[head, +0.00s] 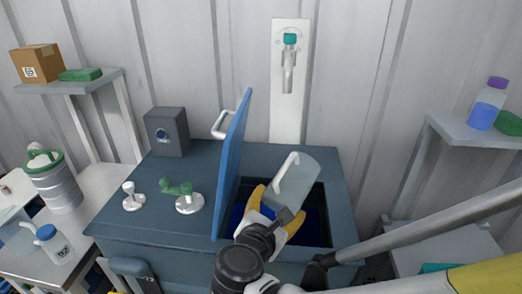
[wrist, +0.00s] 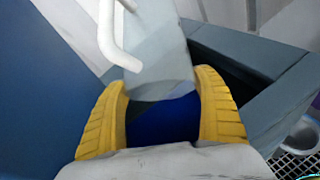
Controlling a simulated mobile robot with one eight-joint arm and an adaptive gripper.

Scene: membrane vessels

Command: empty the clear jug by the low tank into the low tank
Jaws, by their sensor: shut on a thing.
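In the wrist view the jug (wrist: 160,55) lies beyond and between the two fingers (wrist: 165,105). Deep blue shows between the fingers; I cannot tell whether it is in the jug or the tank. The jug's mouth and any stream are not clear to see.
The tank's blue lid (head: 232,170) stands open just left of my gripper. White and green valves (head: 189,203) and a dark box (head: 167,132) are on the deck to the left. A bottle of blue liquid (head: 487,104) stands on the right shelf.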

